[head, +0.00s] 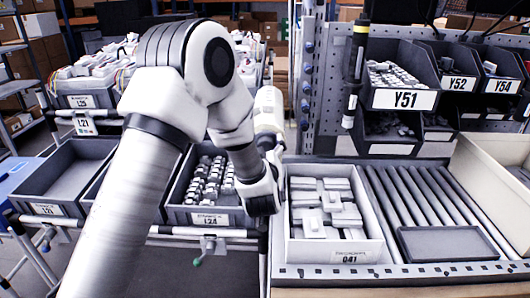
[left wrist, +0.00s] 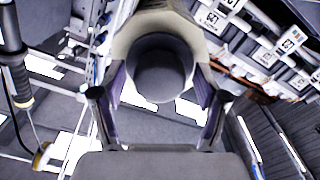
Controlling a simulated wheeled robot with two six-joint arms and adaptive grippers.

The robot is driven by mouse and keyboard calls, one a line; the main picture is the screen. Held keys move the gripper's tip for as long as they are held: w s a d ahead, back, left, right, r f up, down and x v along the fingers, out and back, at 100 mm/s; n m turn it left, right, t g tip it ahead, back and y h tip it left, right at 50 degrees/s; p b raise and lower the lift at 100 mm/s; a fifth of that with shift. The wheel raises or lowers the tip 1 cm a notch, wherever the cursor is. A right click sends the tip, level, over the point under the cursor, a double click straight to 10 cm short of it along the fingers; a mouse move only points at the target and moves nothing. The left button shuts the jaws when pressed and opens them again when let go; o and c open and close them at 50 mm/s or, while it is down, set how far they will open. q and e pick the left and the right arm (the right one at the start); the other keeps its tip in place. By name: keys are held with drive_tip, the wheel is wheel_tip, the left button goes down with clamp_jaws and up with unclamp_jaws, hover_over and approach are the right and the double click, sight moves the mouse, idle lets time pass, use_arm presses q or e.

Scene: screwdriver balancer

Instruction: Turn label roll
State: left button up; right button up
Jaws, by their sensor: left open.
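A cream cylinder (head: 268,108) with a darker end, which looks like the label roll, stands just beyond my left gripper in the head view. In the left wrist view the roll (left wrist: 160,65) fills the top middle, its dark grey round end facing the camera. My left gripper (left wrist: 162,94) is open, one finger on each side of this end. I cannot tell whether either finger touches it. In the head view the left gripper (head: 268,145) is small and mostly hidden by its wrist. My right gripper is not in view.
A white bin (head: 291,246) of pale parts stands below the wrist, with a grey bin (head: 209,216) of small parts to its left. A roller track (head: 410,190) runs on the right. A black screwdriver (head: 357,60) hangs by the perforated panel (head: 325,100), near bins marked Y51.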

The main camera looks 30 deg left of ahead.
use_arm(q)
drive_tip(key=v, duration=1.1)
drive_tip(key=shift+s, duration=0.35)
drive_tip(key=s+d+f+m+g+h, duration=0.15)
drive_tip(key=s+f+g, duration=0.3)
drive_tip(key=f, duration=1.05)
drive_tip(key=s+f+m+g+h, duration=0.25)
drive_tip(key=s+f, duration=0.35)
drive_tip(key=f, duration=0.8)
drive_tip(key=s+d+f+m+g+h, duration=0.3)
drive_tip(key=s+f+g, duration=0.1)
drive_tip(key=s, duration=0.4)
drive_tip(key=s+d+f+m+g+h, duration=0.2)
drive_tip(key=s+f, duration=0.4)
drive_tip(key=s, duration=0.3)
drive_tip(key=shift+d+f+m+g+h, duration=0.2)
drive_tip(key=shift+d+m+g+h, duration=0.2)
drive_tip(key=shift+d+m+g, duration=0.65)
